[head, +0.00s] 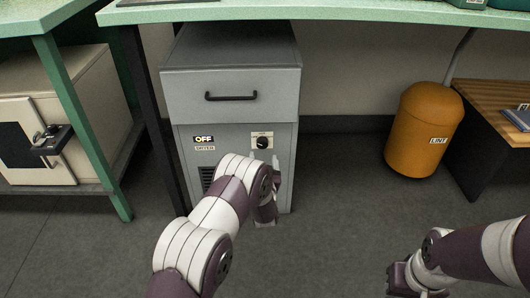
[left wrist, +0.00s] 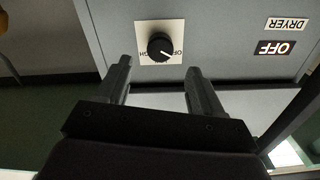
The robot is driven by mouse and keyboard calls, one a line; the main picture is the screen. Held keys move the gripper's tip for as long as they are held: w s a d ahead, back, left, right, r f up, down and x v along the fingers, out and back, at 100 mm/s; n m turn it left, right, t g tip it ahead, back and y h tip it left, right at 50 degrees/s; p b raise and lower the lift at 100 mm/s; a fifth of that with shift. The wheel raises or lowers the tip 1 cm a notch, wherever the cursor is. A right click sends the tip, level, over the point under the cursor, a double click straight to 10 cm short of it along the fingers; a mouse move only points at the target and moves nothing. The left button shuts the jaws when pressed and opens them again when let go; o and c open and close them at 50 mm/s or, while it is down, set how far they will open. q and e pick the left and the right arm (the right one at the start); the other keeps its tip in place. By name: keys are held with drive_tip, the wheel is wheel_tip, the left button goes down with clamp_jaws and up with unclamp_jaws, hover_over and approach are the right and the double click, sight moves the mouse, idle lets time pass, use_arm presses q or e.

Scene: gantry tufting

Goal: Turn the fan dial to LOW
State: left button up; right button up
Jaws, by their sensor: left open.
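The fan dial (head: 262,143) is a black round knob on a pale plate on the front of a grey cabinet (head: 232,95). In the left wrist view the dial (left wrist: 160,46) appears upside down, and its white pointer mark points toward the OFF lettering. HIGH is partly readable on the plate; I cannot make out LOW. My left gripper (head: 265,164) is just below and in front of the dial. My right gripper (head: 400,279) is low at the right, far from the dial.
An OFF display (head: 204,139) sits above a DRYER label (head: 204,148) on the cabinet. Its drawer handle (head: 231,96) sticks out above the dial. An orange LINT bin (head: 424,130) stands right. The floor between is clear.

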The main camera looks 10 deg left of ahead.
sight(263, 146)
use_arm(q)
drive_tip(key=b+x, duration=0.1)
drive_tip(key=x, duration=0.2)
drive_tip(key=b+x, duration=0.2)
drive_tip(key=x, duration=0.1)
drive_tip(key=shift+w+f, duration=0.25)
drive_tip(key=shift+w+a+r, duration=0.15)
drive_tip(key=shift+w, duration=0.05)
drive_tip(key=c, duration=1.1)
drive_tip(key=shift+o, duration=0.2)
use_arm(e)
wheel_tip(263, 146, down, 4)
